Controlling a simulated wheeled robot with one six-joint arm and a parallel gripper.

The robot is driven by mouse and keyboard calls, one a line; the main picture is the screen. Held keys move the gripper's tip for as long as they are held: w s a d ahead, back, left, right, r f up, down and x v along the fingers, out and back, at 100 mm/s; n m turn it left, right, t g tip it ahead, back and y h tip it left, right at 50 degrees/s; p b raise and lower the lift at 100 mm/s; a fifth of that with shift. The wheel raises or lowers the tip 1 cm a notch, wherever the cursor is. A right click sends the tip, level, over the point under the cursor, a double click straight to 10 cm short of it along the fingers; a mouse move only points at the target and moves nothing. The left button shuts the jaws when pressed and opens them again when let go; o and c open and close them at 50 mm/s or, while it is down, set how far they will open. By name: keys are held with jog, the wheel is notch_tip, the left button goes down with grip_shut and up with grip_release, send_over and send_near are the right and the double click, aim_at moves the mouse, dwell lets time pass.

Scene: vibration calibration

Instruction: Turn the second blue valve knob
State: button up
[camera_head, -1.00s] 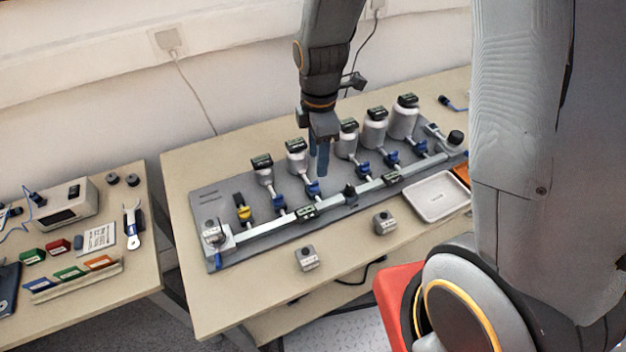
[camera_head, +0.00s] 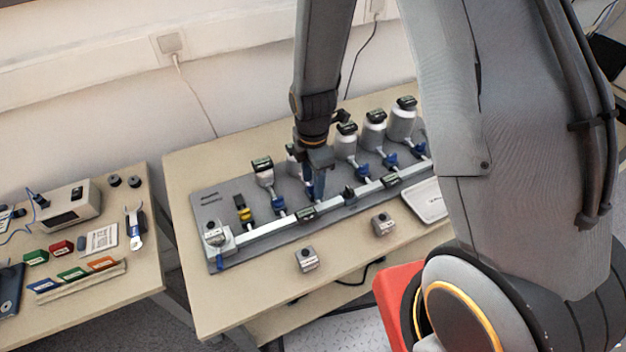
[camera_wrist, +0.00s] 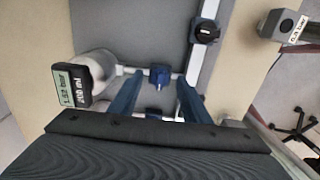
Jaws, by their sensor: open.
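The second blue valve knob from the left (camera_head: 309,190) is on the grey manifold board, mostly hidden by my fingers in the head view. In the wrist view, a blue knob (camera_wrist: 159,75) shows between my fingertips, on a line beside a white-grey canister with a 1.52 bar display (camera_wrist: 72,84). My gripper (camera_head: 316,192) points down over it with its blue fingers open. In the wrist view, my gripper (camera_wrist: 158,78) has one finger on each side of the knob, with gaps visible. I cannot tell whether the fingertips reach its full height.
Other blue knobs (camera_head: 279,204) (camera_head: 361,169) (camera_head: 390,160) stand on both sides, with canisters (camera_head: 264,174) behind. A white rail (camera_head: 265,228) runs in front. Two small grey gauges (camera_head: 307,259) (camera_head: 383,222) and a white tray (camera_head: 426,201) sit near the front edge.

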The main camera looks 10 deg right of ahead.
jog(key=c, duration=1)
jog(key=shift+c, duration=0.2)
jog(key=shift+m, duration=0.4)
jog(key=m, duration=0.3)
jog(key=shift+m+p, duration=0.4)
jog(key=m, duration=0.4)
jog(key=shift+p, duration=0.35)
jog(key=m, duration=0.5)
jog(key=shift+p, duration=0.3)
jog(key=m, duration=0.4)
jog(key=shift+m, duration=0.3)
